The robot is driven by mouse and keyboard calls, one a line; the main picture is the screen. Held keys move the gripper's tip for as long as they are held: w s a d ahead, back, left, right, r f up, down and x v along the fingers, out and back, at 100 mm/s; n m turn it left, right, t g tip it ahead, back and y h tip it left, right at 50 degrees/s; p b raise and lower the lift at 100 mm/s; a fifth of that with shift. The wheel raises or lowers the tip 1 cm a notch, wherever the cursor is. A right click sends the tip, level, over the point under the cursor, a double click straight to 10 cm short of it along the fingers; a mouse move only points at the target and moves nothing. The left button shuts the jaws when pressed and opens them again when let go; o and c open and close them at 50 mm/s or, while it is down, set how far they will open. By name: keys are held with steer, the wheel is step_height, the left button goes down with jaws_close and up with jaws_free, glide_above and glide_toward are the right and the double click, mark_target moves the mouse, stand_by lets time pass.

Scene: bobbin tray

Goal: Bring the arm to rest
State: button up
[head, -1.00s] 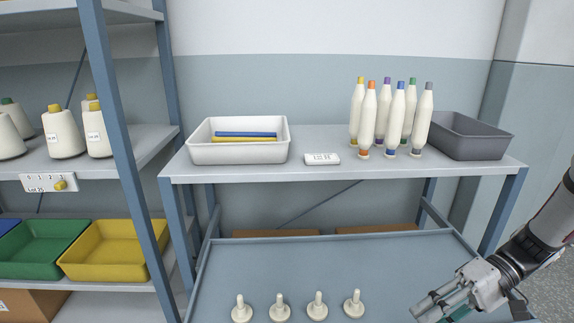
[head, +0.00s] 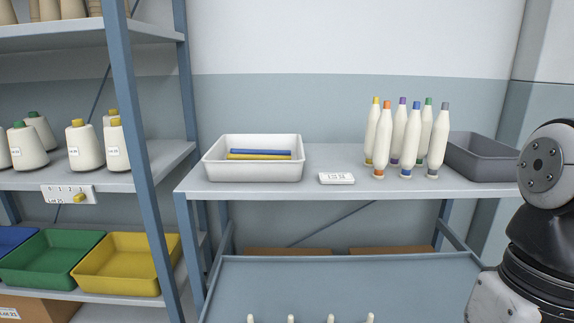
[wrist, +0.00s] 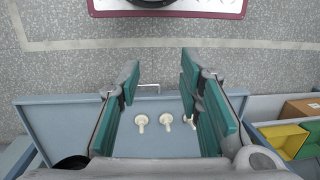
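My gripper (wrist: 159,75) shows in the wrist view with its two teal-padded fingers spread apart and nothing between their tips. It is out of the head view, where only part of my arm shows at the right edge. In the wrist view, the blue-grey tray (wrist: 60,112) with small cream pegs (wrist: 166,120) lies beyond and below the fingers. One peg is partly hidden by the right finger. In the head view the same tray (head: 340,278) is cut off at the bottom, with only the peg tops showing.
On the table (head: 250,190) stand a white bin (head: 253,172) with blue and yellow rods, a white label block (head: 337,178), several cream bobbins with coloured tips (head: 412,140) and a grey bin (head: 482,160). A shelf rack (head: 135,150) with cones and coloured bins stands left.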

steer(key=s+r+t+p, duration=0.1)
steer(key=r+t+p, duration=0.1)
steer(key=r+p, duration=0.7)
steer(key=s+r+t+h+p, duration=0.1)
steer(key=s+r+t+p, duration=0.1)
steer(key=r+p, duration=0.8)
step_height(320, 180, up, 2)
steer(key=shift+s+r+t, duration=0.1)
steer(key=shift+s+t, duration=0.05)
steer(key=shift+t, duration=0.65)
